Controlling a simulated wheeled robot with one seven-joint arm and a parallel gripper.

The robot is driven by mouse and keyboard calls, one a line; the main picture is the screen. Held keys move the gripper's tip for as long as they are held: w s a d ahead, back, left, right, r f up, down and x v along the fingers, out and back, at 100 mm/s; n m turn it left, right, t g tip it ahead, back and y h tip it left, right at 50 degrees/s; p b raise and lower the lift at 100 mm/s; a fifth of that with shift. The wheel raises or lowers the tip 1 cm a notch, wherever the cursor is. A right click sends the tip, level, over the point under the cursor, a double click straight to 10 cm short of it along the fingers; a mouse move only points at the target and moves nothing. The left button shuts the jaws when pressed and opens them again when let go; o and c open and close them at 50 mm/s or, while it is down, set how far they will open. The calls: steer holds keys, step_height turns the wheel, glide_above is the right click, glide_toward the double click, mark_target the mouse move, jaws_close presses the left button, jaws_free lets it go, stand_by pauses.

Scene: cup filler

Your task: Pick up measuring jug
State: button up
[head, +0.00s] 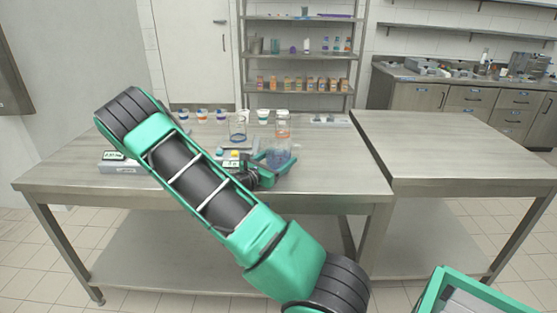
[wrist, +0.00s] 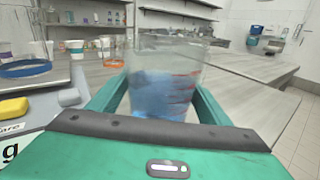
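The measuring jug (wrist: 165,85) is a clear vessel with blue contents and reddish markings. It stands upright between the two fingers of my gripper (wrist: 160,95) in the wrist view. In the head view the jug (head: 281,157) is near the front right of the left table, and my gripper (head: 274,164) reaches around it from the left. The fingers lie close along both sides of the jug. I cannot tell whether they press on it. The jug's lower part is partly hidden by the gripper.
A glass beaker (head: 237,129) stands behind and left of the jug. Several cups (head: 203,115) line the table's back. A scale (head: 118,163) sits at the left. A yellow block (wrist: 13,108) is left of my gripper. The right-hand table (head: 450,150) is bare.

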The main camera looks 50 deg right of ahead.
steer(key=c, duration=0.3)
steer(key=shift+r, duration=0.2)
